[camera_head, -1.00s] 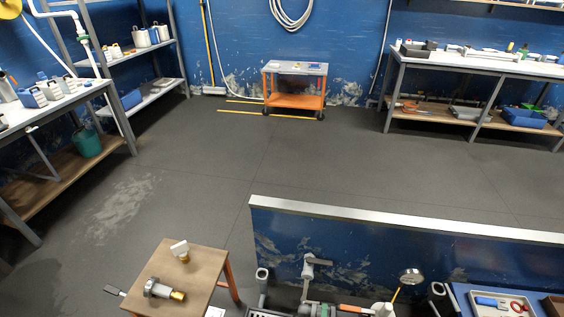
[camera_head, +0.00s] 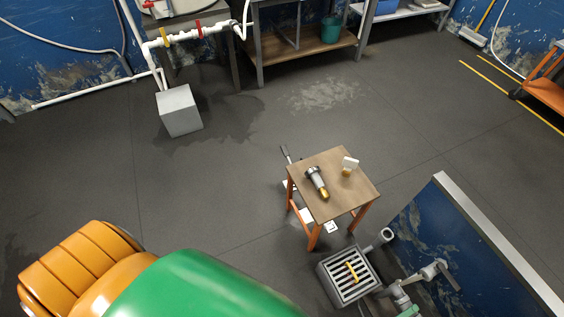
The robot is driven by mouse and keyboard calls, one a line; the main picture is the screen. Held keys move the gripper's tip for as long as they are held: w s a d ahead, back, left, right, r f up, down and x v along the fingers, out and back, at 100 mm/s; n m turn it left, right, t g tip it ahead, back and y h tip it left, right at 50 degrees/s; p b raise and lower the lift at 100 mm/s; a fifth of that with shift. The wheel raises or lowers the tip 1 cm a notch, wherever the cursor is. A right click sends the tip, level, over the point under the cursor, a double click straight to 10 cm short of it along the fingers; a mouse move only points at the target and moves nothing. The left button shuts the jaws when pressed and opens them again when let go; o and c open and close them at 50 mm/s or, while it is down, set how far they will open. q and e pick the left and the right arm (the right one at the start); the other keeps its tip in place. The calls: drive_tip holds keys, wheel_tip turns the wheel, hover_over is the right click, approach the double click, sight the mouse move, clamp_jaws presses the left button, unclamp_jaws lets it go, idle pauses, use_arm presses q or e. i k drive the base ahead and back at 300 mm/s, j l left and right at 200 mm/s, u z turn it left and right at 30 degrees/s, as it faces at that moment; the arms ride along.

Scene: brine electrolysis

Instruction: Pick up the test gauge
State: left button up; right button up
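A small wooden-topped stool (camera_head: 335,197) with orange legs stands right of centre. On its top stands a small fitting with a white flat head and brass foot (camera_head: 349,166); it may be the test gauge, but its dial face cannot be made out. Beside it, to the left, lies a silver cylindrical tool with a brass end (camera_head: 317,184). The two are apart. Neither of my grippers shows in this view.
A slotted grey drain box (camera_head: 348,280) with a yellow bar and grey pipework (camera_head: 427,274) stand below the stool. A blue panel with a metal top edge (camera_head: 490,230) is at right. A grey block (camera_head: 178,110) stands upper left.

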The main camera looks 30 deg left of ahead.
sight(314, 173)
drive_tip(key=u, duration=0.4)
drive_tip(key=z, duration=2.95)
drive_tip(key=u, duration=2.95)
drive_tip(key=i+j+z, duration=0.2)
drive_tip(key=z, duration=0.15)
drive_tip(key=i+j+z, duration=0.55)
drive_tip(key=z, duration=0.15)
drive_tip(key=j, duration=0.1)
